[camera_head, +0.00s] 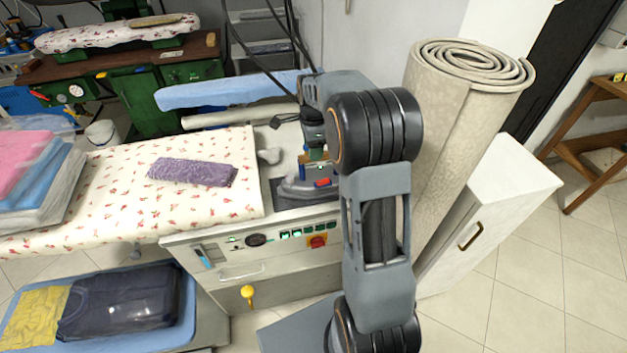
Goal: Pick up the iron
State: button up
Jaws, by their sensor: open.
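The iron (294,190) appears as a grey body with blue and red parts. It rests in a dark recess at the right end of the ironing station, and my arm partly covers it on the right. My gripper (313,163) points down just above and behind the iron. It is small in the picture and partly hidden by my own arm. It is open, and I see nothing held in it. I cannot tell whether its fingers touch the iron.
The flowered ironing board (110,205) holds a folded purple cloth (192,172) and a stack of bagged clothes (30,180). A rolled carpet (455,130) and a white cabinet (495,205) stand close on the right.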

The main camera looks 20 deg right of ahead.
send_over(310, 172)
jog(key=s, duration=0.2)
jog(key=shift+s+f+p, duration=0.2)
jog(key=shift+f+p, duration=0.2)
jog(key=shift+f, duration=2.35)
grip_shut()
jog(key=shift+w+d+r, duration=0.1)
jog(key=shift+w+r, duration=0.05)
jog(key=shift+r, duration=0.1)
